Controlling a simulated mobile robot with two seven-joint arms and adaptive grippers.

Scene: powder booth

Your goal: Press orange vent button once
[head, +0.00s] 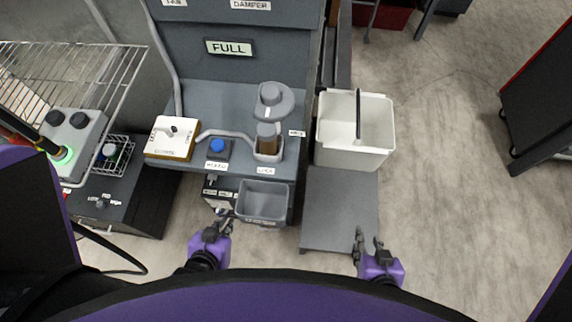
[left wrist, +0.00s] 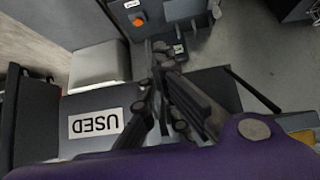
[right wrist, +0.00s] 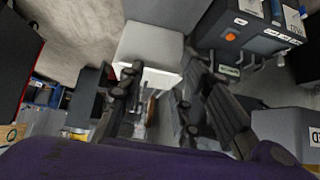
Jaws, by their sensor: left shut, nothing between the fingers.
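The orange vent button (left wrist: 138,20) shows in the left wrist view on a grey panel near the top edge, with a small white label above it. A small orange spot on a dark housing in the right wrist view (right wrist: 230,37) may be the same button. I cannot make it out in the head view. My left gripper (head: 222,228) is shut and empty, below the front of the grey bench and apart from the button; its fingers also show in the left wrist view (left wrist: 163,48). My right gripper (head: 368,242) is open and empty, in front of the low grey platform.
A grey bin (head: 263,203) hangs on the bench front near my left gripper. The bench carries a blue button (head: 217,146), a white-topped box (head: 172,135) and a grey-lidded cup (head: 269,112). A white bin (head: 345,158) stands right. Floor (head: 460,200) on the right is clear.

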